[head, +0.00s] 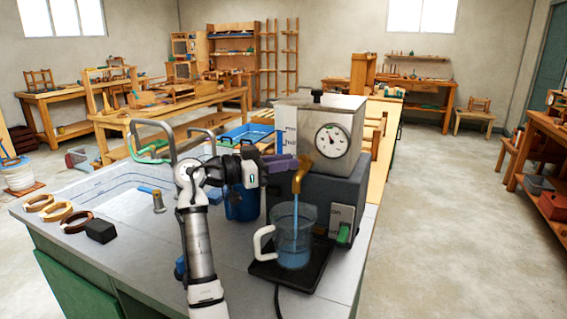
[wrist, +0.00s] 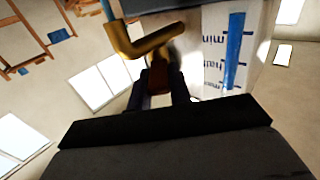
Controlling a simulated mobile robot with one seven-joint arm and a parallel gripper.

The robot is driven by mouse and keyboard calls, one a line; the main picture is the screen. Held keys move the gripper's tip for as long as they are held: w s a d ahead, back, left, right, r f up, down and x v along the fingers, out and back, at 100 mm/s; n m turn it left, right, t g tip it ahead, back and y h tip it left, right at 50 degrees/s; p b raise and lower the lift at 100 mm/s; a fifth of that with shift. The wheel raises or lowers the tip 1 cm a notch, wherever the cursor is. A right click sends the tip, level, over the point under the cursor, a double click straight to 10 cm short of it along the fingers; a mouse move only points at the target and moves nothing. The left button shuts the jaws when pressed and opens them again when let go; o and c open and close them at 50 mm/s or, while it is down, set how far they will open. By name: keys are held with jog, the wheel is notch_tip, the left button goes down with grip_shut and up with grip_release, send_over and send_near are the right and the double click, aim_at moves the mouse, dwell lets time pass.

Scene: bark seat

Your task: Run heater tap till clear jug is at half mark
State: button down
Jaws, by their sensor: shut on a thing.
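The heater (head: 352,190) is a grey box with a steel tank and round dial (head: 332,140) on top. Its brass tap (head: 300,176) also shows in the wrist view (wrist: 135,42). A blue stream of water (head: 295,212) runs from the spout into the clear jug (head: 293,240). The jug stands upright on a black tray (head: 283,278), white handle to the left. Bluish water fills its lower part; I cannot read its half mark. My gripper (head: 290,163) is shut on the tap's brown handle (wrist: 160,75), mostly hidden between the fingers.
A white gauge strip (wrist: 222,50) with a blue column and marks including "min" is on the heater. A green switch (head: 343,233) is on its front. A blue bucket (head: 241,203) stands behind my arm. Rings (head: 57,211) and a black block (head: 101,231) lie left.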

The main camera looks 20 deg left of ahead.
dwell(0.4)
jog(key=c, duration=1.3)
grip_release()
jog(key=b+v, duration=0.3)
jog(key=v, duration=1.1)
jog(key=shift+w+a, duration=0.1)
jog(key=shift+w, duration=0.1)
